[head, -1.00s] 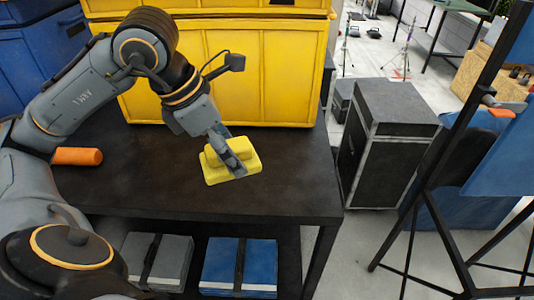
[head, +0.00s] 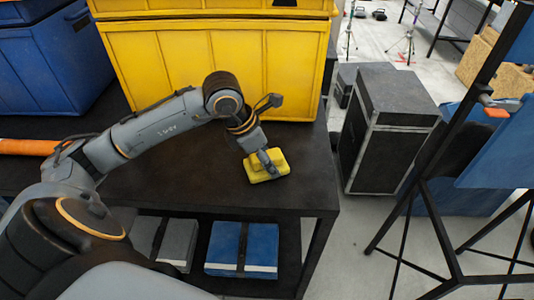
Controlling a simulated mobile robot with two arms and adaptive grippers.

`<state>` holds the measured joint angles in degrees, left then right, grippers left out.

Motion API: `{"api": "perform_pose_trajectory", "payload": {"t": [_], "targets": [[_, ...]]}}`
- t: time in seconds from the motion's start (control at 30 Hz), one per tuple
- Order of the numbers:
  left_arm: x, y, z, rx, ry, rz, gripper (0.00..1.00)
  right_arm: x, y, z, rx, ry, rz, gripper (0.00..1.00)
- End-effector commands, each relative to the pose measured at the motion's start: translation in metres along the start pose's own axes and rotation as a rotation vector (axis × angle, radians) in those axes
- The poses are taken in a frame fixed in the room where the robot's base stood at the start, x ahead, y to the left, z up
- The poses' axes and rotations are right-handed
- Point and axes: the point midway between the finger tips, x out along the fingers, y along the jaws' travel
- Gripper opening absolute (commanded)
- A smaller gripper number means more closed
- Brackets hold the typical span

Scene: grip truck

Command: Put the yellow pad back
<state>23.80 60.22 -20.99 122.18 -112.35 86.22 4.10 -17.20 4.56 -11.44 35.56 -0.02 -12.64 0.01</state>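The yellow pad (head: 281,159) is a small block with a raised grip on top. It is at the right part of the dark table (head: 200,190), in front of the large yellow crate (head: 215,75). My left gripper (head: 268,163) reaches down over the pad and is shut on its raised part. The fingers hide some of the pad's top. The pad is on or just above the tabletop; I cannot tell which. My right gripper is out of view.
An orange cylinder (head: 28,147) lies at the table's left. Blue crates (head: 50,80) stand behind it. A grey case (head: 178,246) and a blue case (head: 240,246) lie on the lower shelf. A black box (head: 388,140) and an easel-like stand (head: 425,205) are at right.

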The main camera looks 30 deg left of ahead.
Motion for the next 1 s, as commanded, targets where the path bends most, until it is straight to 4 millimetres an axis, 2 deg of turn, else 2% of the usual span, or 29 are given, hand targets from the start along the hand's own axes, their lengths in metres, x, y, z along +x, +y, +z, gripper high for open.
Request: {"api": "perform_pose_trajectory", "payload": {"t": [0.33, 0.37, 0.47, 0.83, 0.9, 1.0], "targets": [[0.004, 0.0, -0.002, 0.0, -0.001, 0.001, 0.36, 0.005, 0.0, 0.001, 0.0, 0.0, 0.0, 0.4], [0.004, 0.0, -0.002, 0.0, 0.0, 0.001, 0.67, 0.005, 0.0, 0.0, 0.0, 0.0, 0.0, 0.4], [0.003, 0.0, -0.001, 0.0, 0.0, 0.001, 0.88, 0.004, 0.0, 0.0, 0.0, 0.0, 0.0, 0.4], [0.001, 0.0, -0.001, 0.0, 0.0, 0.001, 0.88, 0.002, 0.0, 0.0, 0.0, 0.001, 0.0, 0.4], [-0.003, 0.0, 0.001, 0.0, 0.0, 0.001, 0.88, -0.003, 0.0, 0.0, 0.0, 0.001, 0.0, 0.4], [-0.013, 0.002, 0.0, 0.0, -0.001, 0.006, 0.88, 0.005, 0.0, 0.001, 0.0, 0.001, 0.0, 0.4]]}}
